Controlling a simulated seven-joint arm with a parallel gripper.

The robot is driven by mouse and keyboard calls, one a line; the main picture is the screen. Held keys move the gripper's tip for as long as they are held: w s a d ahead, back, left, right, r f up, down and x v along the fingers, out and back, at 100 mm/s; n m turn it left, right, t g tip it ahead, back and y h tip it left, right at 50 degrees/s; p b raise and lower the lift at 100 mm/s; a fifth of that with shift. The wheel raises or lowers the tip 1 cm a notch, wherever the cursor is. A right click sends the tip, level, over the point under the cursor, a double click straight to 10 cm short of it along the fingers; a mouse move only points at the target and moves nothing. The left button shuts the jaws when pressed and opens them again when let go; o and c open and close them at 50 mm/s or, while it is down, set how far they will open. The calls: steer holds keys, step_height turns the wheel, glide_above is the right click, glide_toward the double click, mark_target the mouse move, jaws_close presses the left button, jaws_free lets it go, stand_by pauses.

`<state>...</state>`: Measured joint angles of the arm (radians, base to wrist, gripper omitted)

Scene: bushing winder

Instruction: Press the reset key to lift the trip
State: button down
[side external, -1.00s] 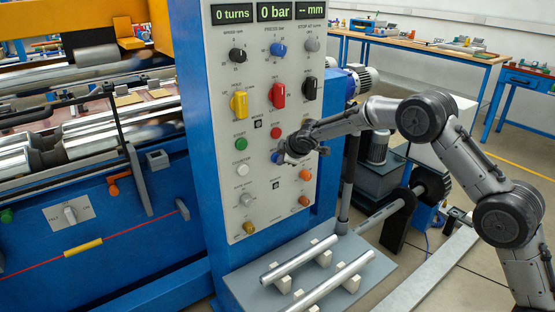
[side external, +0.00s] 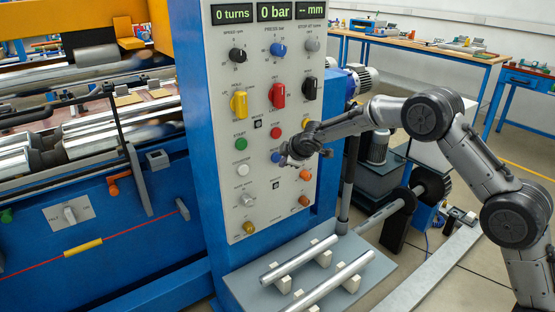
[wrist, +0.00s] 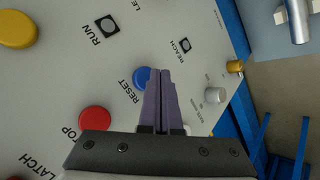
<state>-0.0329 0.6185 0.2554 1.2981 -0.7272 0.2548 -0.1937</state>
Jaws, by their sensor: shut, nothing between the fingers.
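The reset key is a round blue button (side external: 275,157) on the grey control panel, below the red stop button. In the wrist view the blue button (wrist: 141,77) has the word RESET beside it, and my fingers partly cover it. My gripper (side external: 285,160) is shut and empty, with its fingers pointing at the panel just right of the blue button. In the wrist view the closed fingertips (wrist: 165,72) overlap the button's right edge. I cannot tell whether they touch the button or the panel.
The red stop button (side external: 275,133) is just above, an orange button (side external: 305,174) to the lower right. A yellow button near my wrist is partly hidden. The displays (side external: 274,11) read 0 turns, 0 bar and -- mm. Metal rods (side external: 334,281) lie on a shelf below.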

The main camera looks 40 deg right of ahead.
steer(key=shift+s, duration=0.15)
steer(key=s, duration=0.5)
stand_by(0.5)
steer(key=shift+w, duration=0.1)
